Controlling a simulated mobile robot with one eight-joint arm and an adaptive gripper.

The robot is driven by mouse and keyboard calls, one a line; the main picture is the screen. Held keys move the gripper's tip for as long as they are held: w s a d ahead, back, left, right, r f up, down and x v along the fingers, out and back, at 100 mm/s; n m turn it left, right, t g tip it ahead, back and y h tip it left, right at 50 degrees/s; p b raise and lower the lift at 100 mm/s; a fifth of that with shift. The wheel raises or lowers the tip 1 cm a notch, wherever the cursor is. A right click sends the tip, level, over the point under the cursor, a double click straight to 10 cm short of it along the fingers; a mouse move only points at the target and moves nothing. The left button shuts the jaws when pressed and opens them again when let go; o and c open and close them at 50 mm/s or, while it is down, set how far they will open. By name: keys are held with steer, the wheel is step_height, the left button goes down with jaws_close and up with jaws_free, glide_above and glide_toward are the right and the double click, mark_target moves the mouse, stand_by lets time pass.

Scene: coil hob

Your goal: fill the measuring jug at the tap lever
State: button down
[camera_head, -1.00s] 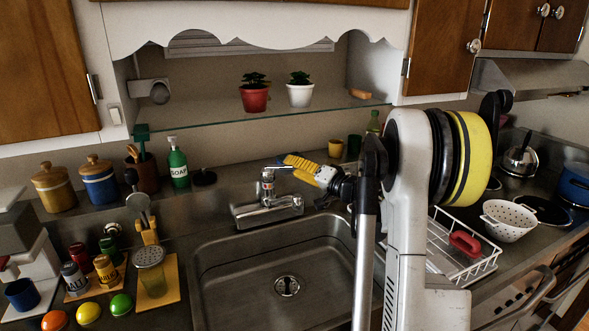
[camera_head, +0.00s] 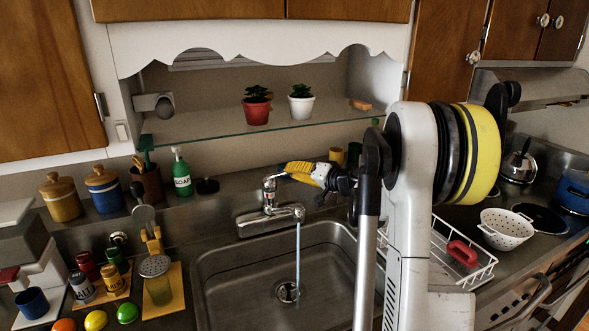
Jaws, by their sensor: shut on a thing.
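The chrome tap (camera_head: 270,213) stands at the back edge of the sink (camera_head: 225,285). A stream of water (camera_head: 298,262) falls from its spout into the sink near the drain. My gripper (camera_head: 284,174), with yellow fingers, reaches in from the right and is shut on the tap lever (camera_head: 270,181) at the top of the tap; the fingertips partly hide the lever. I cannot make out a measuring jug for certain. Nothing stands under the stream.
My arm covers the right side of the sink. A white dish rack (camera_head: 485,270) and a white colander (camera_head: 503,230) lie to the right. A soap bottle (camera_head: 181,175) and canisters (camera_head: 104,190) stand at the back left. A glass shelf (camera_head: 330,125) hangs above the tap.

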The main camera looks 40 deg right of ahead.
steer(key=shift+d, duration=0.1)
steer(key=c, duration=1.4)
jaws_free()
steer(key=shift+s, duration=0.1)
steer(key=v, duration=1.1)
steer(key=shift+s+d, duration=0.1)
steer(key=shift+s, duration=0.3)
